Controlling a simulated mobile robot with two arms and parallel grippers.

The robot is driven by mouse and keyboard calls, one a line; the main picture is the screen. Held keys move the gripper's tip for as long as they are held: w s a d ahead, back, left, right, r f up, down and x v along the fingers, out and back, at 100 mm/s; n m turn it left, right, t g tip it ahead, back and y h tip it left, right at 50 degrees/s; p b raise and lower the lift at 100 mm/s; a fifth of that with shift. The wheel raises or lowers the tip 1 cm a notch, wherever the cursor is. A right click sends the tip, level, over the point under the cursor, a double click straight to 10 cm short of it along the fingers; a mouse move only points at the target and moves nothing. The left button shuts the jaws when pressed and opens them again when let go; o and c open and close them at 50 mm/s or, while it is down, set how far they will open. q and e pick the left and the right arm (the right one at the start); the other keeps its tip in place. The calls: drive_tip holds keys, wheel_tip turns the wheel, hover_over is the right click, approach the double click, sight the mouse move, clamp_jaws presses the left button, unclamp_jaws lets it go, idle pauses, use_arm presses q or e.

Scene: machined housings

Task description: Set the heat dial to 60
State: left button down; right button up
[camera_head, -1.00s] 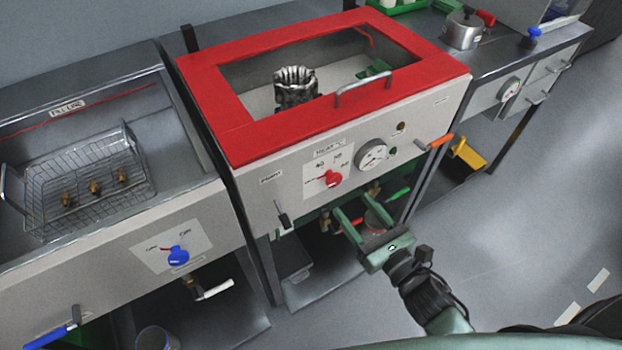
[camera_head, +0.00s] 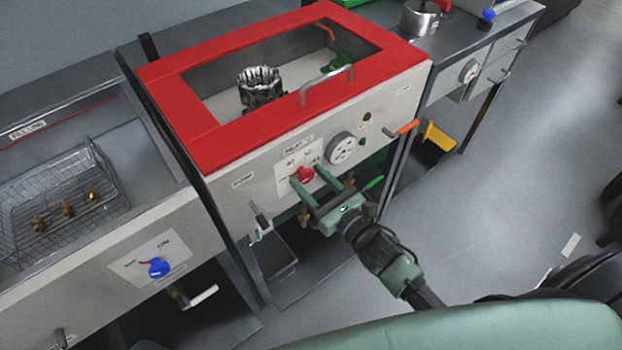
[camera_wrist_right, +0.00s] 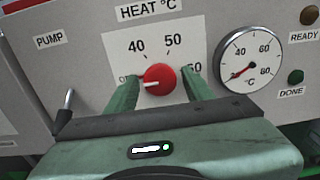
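The red heat dial (camera_head: 302,174) sits on a white plate on the front panel of the red-lidded machine. In the right wrist view the dial (camera_wrist_right: 159,79) has its white pointer turned left, towards OFF; the plate marks 40, 50 and 60. My right gripper (camera_head: 304,180) is open, with its green fingers (camera_wrist_right: 158,92) on the left and right sides of the dial. The right finger partly covers the 60 mark. My left gripper is not in view.
A round gauge (camera_wrist_right: 250,59) is right of the dial, its red needle pointing low left. A PUMP lever (camera_wrist_right: 66,108) is at the left. An orange handle (camera_head: 407,127) sticks out at right. A blue dial (camera_head: 158,268) is on the left-hand machine.

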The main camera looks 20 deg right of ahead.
clamp_jaws()
